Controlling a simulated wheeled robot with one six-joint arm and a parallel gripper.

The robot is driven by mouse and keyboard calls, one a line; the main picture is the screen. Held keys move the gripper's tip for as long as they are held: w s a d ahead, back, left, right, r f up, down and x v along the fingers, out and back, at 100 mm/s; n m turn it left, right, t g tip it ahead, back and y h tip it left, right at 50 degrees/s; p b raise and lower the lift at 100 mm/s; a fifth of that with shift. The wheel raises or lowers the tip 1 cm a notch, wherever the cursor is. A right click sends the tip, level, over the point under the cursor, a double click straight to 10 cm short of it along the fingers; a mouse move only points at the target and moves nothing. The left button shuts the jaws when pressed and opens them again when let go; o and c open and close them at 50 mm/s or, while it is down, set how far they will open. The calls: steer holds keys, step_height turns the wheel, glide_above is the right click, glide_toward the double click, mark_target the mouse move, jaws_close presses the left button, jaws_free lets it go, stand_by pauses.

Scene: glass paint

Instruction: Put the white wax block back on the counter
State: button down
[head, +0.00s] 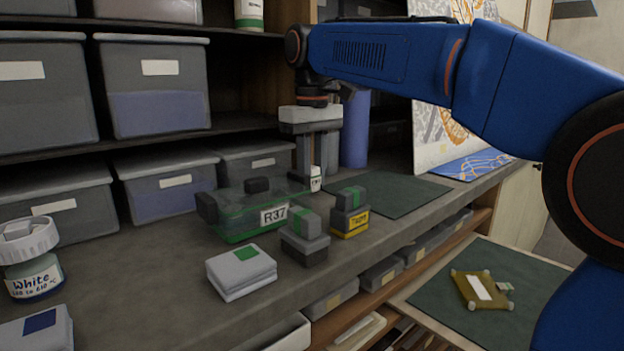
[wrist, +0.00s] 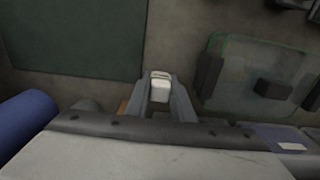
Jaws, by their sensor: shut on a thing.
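My gripper (head: 315,176) points down over the counter (head: 150,270), behind the clear R37 container. It is shut on the small white wax block (head: 316,184), which shows between the fingertips. In the wrist view the block (wrist: 160,90) sits between the two grey fingers of my gripper (wrist: 159,95), with bare counter around it. The block is at or close to the counter surface; I cannot tell whether it touches. Part of it is hidden by the fingers.
The clear R37 container (head: 235,213) with dark clips stands beside my gripper. A dark green mat (head: 395,194) lies to the right, and a blue cylinder (head: 355,130) stands behind. Grey blocks (head: 304,238), a yellow-labelled one (head: 350,218) and a white cloth stack (head: 241,272) are nearer.

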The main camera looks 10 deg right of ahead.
mark_target(313, 167)
steer(key=shift+f, duration=0.4)
steer(key=c, duration=1.8)
jaws_free()
steer(key=shift+f, duration=0.1)
step_height(313, 167, up, 12)
steer(key=shift+r, duration=0.15)
steer(key=shift+s, duration=0.15)
